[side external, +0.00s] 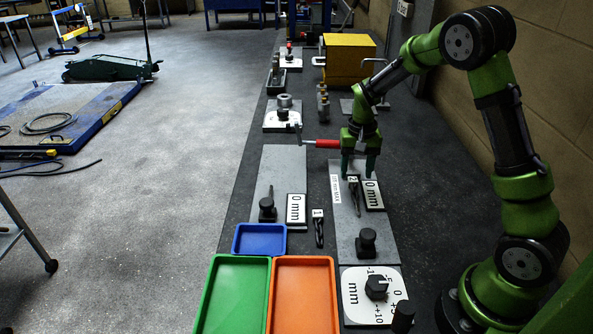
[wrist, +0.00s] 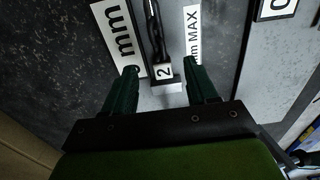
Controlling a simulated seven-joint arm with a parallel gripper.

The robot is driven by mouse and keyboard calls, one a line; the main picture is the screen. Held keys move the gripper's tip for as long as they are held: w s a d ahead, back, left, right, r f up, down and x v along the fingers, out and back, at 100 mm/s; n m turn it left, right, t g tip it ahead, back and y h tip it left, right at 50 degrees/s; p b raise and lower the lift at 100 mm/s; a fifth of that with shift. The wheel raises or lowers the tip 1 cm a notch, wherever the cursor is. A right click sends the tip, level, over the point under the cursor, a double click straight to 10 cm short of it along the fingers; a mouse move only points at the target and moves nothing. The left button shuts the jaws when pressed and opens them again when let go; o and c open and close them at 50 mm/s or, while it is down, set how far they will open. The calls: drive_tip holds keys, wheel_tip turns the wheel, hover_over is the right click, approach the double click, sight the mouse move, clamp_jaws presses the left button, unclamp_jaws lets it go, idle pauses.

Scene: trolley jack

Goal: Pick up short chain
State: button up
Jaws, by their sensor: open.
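Two dark chains lie on the bench, and I cannot tell which is the short one. The chain tagged 2 (side external: 356,200) lies on the right grey plate (side external: 343,228); the chain tagged 1 (side external: 319,233) lies left of that plate. My gripper (side external: 358,174) points down at the far end of chain 2, open and empty. In the wrist view, chain 2 (wrist: 155,30) runs away from my gripper (wrist: 162,69), and its white tag 2 (wrist: 163,72) shows between the spread fingertips. Contact or height above the plate cannot be told.
A 0 mm label (side external: 373,195) lies close right of chain 2. A black knob (side external: 367,241) stands nearer on the plate. A red-handled crank (side external: 322,144) is left of my gripper. Blue (side external: 259,252), green (side external: 256,263) and orange (side external: 303,262) trays sit in front.

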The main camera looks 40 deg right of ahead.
sight(354, 186)
wheel_tip(354, 186, down, 4)
drive_tip(key=shift+f, duration=0.1)
clamp_jaws()
idle(0.4)
